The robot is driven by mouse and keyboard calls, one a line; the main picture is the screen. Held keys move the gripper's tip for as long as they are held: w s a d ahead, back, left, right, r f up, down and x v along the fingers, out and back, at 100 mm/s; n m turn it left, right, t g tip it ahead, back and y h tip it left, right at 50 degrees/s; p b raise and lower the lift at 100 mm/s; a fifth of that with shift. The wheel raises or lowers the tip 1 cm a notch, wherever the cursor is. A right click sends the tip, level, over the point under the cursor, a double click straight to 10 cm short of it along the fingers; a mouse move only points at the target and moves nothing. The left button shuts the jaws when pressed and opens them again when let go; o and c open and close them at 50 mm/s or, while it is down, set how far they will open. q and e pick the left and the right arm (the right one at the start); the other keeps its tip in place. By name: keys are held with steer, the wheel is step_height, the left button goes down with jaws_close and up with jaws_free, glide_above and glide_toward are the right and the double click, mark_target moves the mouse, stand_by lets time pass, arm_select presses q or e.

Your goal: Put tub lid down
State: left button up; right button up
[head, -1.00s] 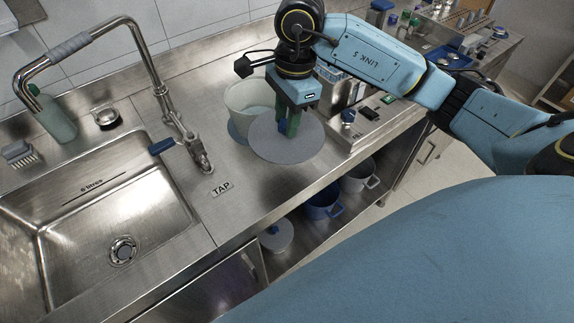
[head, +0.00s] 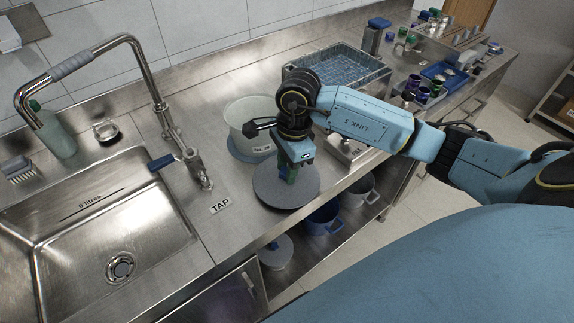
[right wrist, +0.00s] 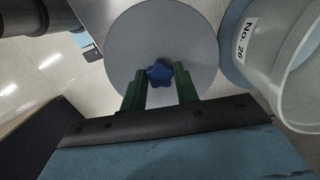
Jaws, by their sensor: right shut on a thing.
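The tub lid (head: 272,196) is a flat grey disc with a blue knob (right wrist: 159,72) at its middle. It is low over the steel counter, beside the tub; I cannot tell whether it touches the counter. My right gripper (head: 289,176) points down at the lid, and its green fingers (right wrist: 160,88) are shut on the blue knob. The white tub (head: 245,118) stands open on a blue round base behind the lid; its label "No. 26" shows in the right wrist view (right wrist: 246,42). My left gripper is not in view.
The sink (head: 100,235) and tap (head: 160,105) are at the left, with a "TAP" label (head: 220,206) on the counter. A wire basket (head: 345,68) stands behind my right arm. Pots (head: 322,220) sit on the shelf below the counter's front edge.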

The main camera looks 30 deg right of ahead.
steer(key=shift+f, duration=0.2)
steer(key=o, duration=1)
steer(key=shift+r, duration=0.15)
steer(key=shift+r, duration=0.3)
steer(key=r, duration=0.3)
steer(key=d+r, duration=0.1)
steer(key=r, duration=0.7)
steer(key=shift+s+d+r, duration=0.1)
steer(key=shift+d+r, duration=0.15)
